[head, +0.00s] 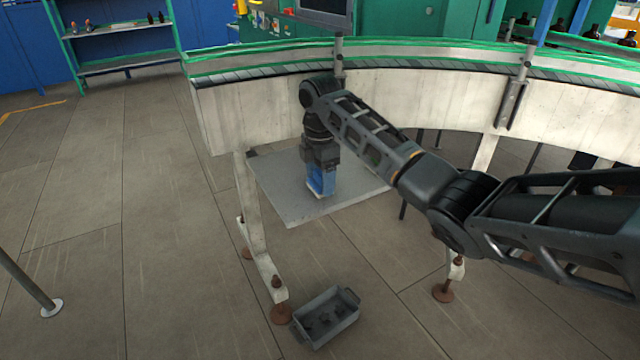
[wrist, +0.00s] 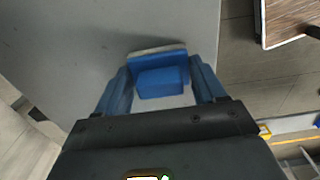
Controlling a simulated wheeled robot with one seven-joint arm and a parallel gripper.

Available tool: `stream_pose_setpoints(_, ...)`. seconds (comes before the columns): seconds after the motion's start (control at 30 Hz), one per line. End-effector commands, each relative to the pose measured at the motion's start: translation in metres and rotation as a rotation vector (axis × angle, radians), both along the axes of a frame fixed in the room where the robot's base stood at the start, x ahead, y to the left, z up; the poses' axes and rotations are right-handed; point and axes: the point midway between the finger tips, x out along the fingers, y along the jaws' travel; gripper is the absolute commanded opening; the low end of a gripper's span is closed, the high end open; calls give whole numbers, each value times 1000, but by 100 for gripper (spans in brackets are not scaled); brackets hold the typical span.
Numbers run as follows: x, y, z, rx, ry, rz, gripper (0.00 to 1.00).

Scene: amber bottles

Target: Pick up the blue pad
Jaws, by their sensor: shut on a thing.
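The blue pad (wrist: 160,82) shows in the wrist view between the two blue fingers of my gripper (wrist: 160,88). It has a raised blue block on top and a pale strip along its far edge. My gripper is shut on it. In the head view my gripper (head: 321,183) points down over the grey panel (head: 290,208) under the conveyor. There the pad is hard to tell from the blue fingers. I cannot tell whether the pad touches the panel or is a little above it.
The curved conveyor (head: 250,110) runs behind and above the panel. A grey crate (head: 328,320) with dark things in it stands on the floor in front, near a support foot (head: 281,313). A metal post (head: 30,285) stands at the left. The floor at the left is mostly clear.

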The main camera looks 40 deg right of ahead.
Motion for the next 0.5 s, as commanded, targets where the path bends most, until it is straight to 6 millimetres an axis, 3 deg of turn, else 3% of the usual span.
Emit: stream_pose_setpoints(0.5,1,0,11,-1,-3,0,39)
